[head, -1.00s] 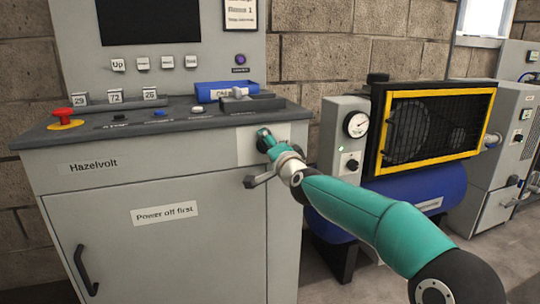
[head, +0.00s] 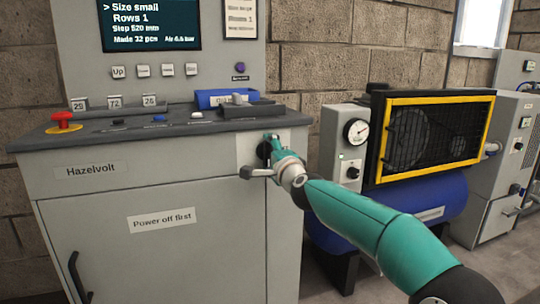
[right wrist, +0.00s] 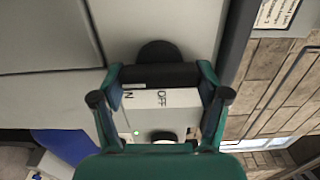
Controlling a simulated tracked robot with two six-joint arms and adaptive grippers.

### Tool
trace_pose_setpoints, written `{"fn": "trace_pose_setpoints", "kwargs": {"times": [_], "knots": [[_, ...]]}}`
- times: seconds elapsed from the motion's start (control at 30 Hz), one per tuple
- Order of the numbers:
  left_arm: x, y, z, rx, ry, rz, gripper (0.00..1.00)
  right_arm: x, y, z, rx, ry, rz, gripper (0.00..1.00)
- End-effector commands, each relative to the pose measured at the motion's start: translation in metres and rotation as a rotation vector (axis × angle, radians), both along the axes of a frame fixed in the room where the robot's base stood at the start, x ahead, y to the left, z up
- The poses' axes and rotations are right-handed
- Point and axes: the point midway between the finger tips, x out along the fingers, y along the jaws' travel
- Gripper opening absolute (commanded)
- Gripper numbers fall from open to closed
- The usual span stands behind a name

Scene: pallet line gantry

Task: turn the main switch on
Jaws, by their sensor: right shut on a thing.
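The main switch (head: 263,149) is on a light plate at the upper right of the grey Hazelvolt cabinet's front. My right gripper (head: 270,146) is at the switch and hides most of it. In the right wrist view the switch's black handle (right wrist: 160,74) lies crosswise between the fingers of my right gripper (right wrist: 160,80), which is shut on it. The letters OFF and part of another word ending in N show on the plate beside the handle. The cabinet's screen (head: 150,22) is lit with white text. My left gripper is not in view.
A red emergency button (head: 63,120), small buttons and a blue tray (head: 222,97) are on the cabinet's top. A brick wall is behind.

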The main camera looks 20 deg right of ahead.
Motion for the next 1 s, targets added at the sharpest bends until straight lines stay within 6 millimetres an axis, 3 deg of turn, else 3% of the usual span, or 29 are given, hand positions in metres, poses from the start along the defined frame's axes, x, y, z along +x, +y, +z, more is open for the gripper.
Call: {"fn": "trace_pose_setpoints", "kwargs": {"times": [0.17,0.2,0.33,0.77,1.0], "knots": [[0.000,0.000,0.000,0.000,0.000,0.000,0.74,0.001,-0.004,-0.005,0.008,0.008,-0.006,0.40],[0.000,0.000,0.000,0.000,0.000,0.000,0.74,0.001,-0.004,-0.005,0.008,0.008,-0.006,0.78],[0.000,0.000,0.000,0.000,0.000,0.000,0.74,0.001,-0.003,-0.005,0.006,0.007,-0.004,0.99],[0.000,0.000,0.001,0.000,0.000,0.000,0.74,-0.002,-0.001,-0.002,0.003,0.004,-0.001,1.00],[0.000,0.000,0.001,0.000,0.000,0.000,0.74,-0.022,-0.002,-0.001,0.002,0.004,-0.001,1.00]]}}
